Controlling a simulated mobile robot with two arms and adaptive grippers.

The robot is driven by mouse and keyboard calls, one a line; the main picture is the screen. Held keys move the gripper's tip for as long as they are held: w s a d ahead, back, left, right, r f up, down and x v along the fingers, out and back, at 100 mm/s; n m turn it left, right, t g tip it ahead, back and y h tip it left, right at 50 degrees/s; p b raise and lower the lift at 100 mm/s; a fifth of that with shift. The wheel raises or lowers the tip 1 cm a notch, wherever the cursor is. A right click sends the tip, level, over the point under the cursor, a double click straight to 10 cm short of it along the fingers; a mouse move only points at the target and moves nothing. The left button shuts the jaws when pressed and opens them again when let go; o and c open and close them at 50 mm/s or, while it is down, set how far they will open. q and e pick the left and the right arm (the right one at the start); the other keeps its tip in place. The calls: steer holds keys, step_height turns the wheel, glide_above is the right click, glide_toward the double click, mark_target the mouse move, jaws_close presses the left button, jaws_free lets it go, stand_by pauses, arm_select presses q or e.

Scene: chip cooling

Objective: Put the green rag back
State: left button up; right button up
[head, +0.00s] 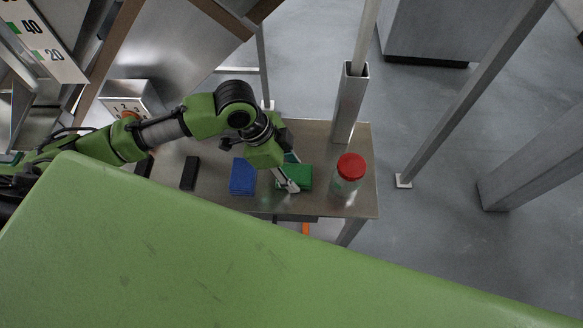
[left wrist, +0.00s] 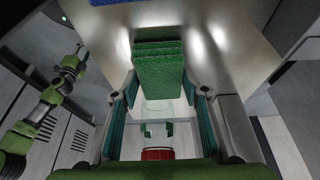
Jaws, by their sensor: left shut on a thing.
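The folded green rag (head: 300,179) is at the front right part of the metal table, between the blue rag and the jar. My left gripper (head: 290,174) is shut on the green rag. In the left wrist view the green rag (left wrist: 160,68) shows its stacked layers between the two fingertips. I cannot tell whether the rag rests on the tabletop or is slightly above it. My right gripper is not in view.
A folded blue rag (head: 243,178) lies left of my gripper. A clear jar with a red lid (head: 351,167) stands close on the right. A black block (head: 190,172) lies farther left on the metal table (head: 330,208). A metal post (head: 350,100) rises behind the jar.

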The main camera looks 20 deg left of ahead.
arm_select(q)
steer(key=o, duration=1.1)
steer(key=shift+f, duration=0.1)
steer(key=v, duration=1.2)
steer(key=shift+b, duration=0.35)
